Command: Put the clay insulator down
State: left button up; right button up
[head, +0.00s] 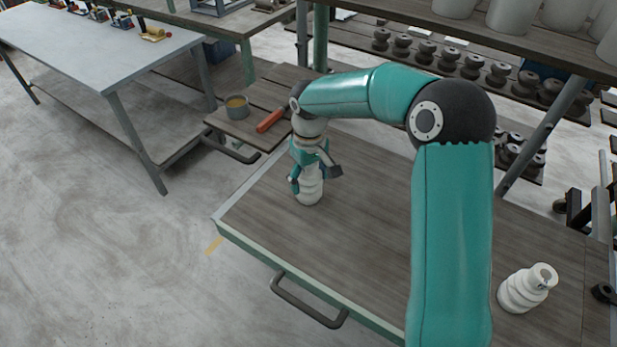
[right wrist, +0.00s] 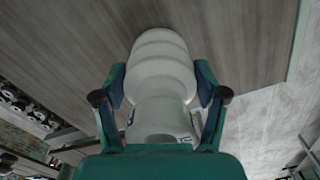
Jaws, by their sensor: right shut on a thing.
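A white ribbed clay insulator (head: 310,188) is between the fingers of my right gripper (head: 312,172), at the left end of the wooden cart top (head: 370,215). My right gripper is shut on it. The insulator looks upright in the head view; I cannot tell whether its base touches the wood. In the right wrist view the insulator (right wrist: 160,75) fills the middle, with a finger on each side and planks beyond it. A second white insulator (head: 527,288) stands at the right of the cart top. My left gripper is not in view.
Behind the cart stands a small wooden surface with a grey pot (head: 237,107) and a red-handled tool (head: 271,120). A shelf rack (head: 450,60) holds several dark insulators at the back right. The cart top between the two white insulators looks clear, below my arm.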

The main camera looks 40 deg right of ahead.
jog(key=shift+f, duration=0.1)
jog(key=o, duration=1.7)
jog(key=shift+f, duration=0.15)
notch_tip(320, 180, up, 12)
jog(key=shift+r, duration=0.15)
